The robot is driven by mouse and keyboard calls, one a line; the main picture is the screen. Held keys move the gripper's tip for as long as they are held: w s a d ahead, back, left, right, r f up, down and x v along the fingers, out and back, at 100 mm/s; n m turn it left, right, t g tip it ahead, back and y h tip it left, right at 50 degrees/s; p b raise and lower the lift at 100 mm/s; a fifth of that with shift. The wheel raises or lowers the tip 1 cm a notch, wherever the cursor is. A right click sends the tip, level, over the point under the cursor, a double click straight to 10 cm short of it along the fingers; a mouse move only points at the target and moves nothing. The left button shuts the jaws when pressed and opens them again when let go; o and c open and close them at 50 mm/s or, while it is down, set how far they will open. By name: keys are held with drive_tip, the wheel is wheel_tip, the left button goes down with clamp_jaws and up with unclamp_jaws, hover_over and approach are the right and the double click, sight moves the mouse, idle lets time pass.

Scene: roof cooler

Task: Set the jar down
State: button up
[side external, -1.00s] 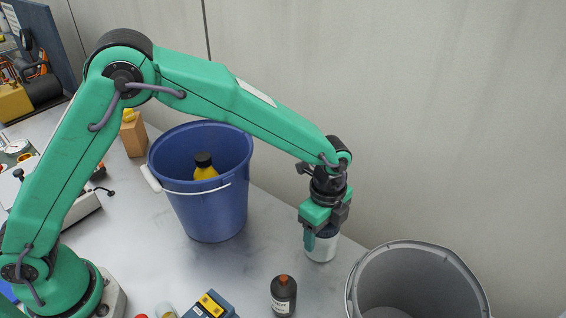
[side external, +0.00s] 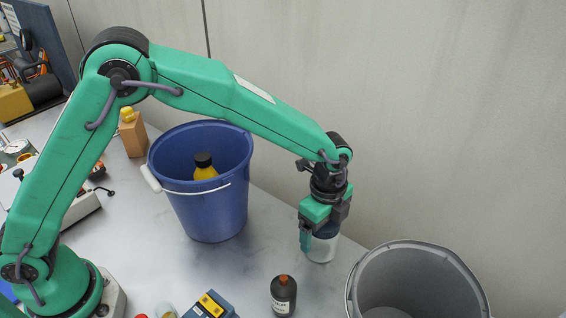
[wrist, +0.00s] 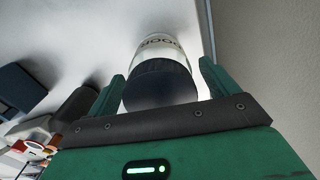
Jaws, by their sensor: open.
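The jar (side external: 321,249) is white with a dark lid and stands upright on the grey worktop, between the blue bucket and the grey bucket. My gripper (side external: 322,234) points down over it, with its fingers around the lid. In the wrist view the jar's dark lid (wrist: 160,86) shows between the two green fingers of my gripper (wrist: 160,78), with a gap on each side. Printed dark letters show on the jar's pale side. The gripper is open, and part of the lid is hidden by it in the side view.
The blue bucket (side external: 207,212) holds a yellow bottle (side external: 204,172) with a black cap. A grey bucket (side external: 372,284) stands close at the right. A dark bottle (side external: 283,296) and a blue-yellow device (side external: 210,304) are in front. A wall rises behind the jar.

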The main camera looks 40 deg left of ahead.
wheel_tip(320, 180, up, 11)
drive_tip(key=shift+r, duration=0.2)
idle(0.4)
idle(0.4)
